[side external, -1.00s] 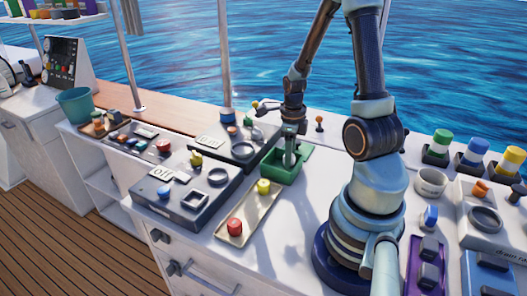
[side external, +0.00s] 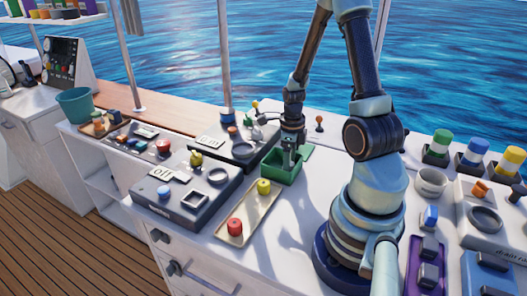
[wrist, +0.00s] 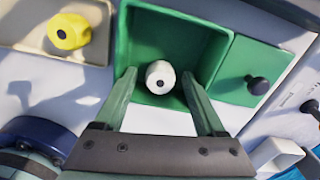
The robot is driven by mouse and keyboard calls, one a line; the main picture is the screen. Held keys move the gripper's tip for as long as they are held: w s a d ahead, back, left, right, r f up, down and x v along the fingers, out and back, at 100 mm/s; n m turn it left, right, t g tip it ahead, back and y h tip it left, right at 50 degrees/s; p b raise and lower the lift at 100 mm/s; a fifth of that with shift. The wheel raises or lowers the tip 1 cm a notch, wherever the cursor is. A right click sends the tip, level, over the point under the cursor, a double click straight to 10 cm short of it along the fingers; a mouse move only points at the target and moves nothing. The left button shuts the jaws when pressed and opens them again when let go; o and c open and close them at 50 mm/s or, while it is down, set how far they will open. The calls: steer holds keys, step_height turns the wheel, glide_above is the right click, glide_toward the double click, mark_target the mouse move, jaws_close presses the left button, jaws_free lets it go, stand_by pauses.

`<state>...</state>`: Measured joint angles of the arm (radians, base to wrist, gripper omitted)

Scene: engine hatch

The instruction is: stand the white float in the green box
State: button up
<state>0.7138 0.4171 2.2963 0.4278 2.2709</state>
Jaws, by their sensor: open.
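The white float (wrist: 158,79) is inside the green box (wrist: 213,47) in the wrist view, near the wall on my gripper's side. I look down on its round end, which has a dark centre; it appears to stand upright, with a little of its side showing. My gripper (wrist: 160,80) is open, one finger on each side of the float, with a gap visible on both sides. In the side view my gripper (side external: 289,165) is over the green box (side external: 296,173), and the float cannot be made out there.
A beige tray (side external: 234,239) with a red and a yellow knob lies next to the box. A dark panel (side external: 160,208) stands left of it. In the wrist view, a green plate with a black knob (wrist: 257,85) adjoins the box.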

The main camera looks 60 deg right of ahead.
step_height(320, 180, up, 12)
steer(key=w+a+r+n+t, duration=0.2)
steer(key=a+r+n, duration=0.4)
steer(key=n, duration=1.1)
steer(key=w+a+r+n+t, duration=0.2)
steer(key=a+r+n, duration=0.4)
steer(key=a+n, duration=0.8)
steer(key=n+t, duration=0.1)
steer(key=n, duration=0.2)
steer(key=shift+w+a+t, duration=0.25)
steer(key=shift+w+t, duration=0.05)
steer(key=shift+w, duration=0.1)
